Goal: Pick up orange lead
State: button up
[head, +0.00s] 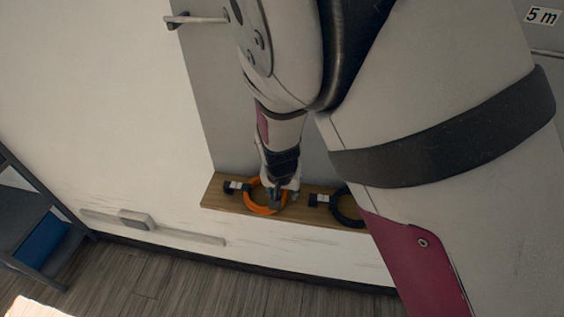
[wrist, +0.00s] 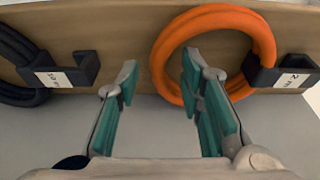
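The orange lead (head: 250,205) is a coiled ring hanging at a wooden board on the wall, with a black holder and a white label at its left in the head view. In the wrist view the orange lead (wrist: 167,58) is at the upper right, with its black holder (wrist: 262,76) on its right. My gripper (wrist: 157,75) is open, its two teal-padded fingers apart. The right finger in the wrist view overlaps the inside of the ring. The left finger is outside the ring. My gripper (head: 279,200) hides the ring's right part in the head view.
A black coiled lead (head: 345,207) hangs on the same wooden board (head: 300,213); it also shows in the wrist view (wrist: 18,50) with its holder. A dark shelf (head: 35,225) stands at the far left. Wooden floor lies below.

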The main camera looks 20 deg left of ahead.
jog(key=shift+w+f, duration=0.15)
jog(key=shift+f, duration=0.4)
jog(key=shift+r, duration=0.1)
grip_shut()
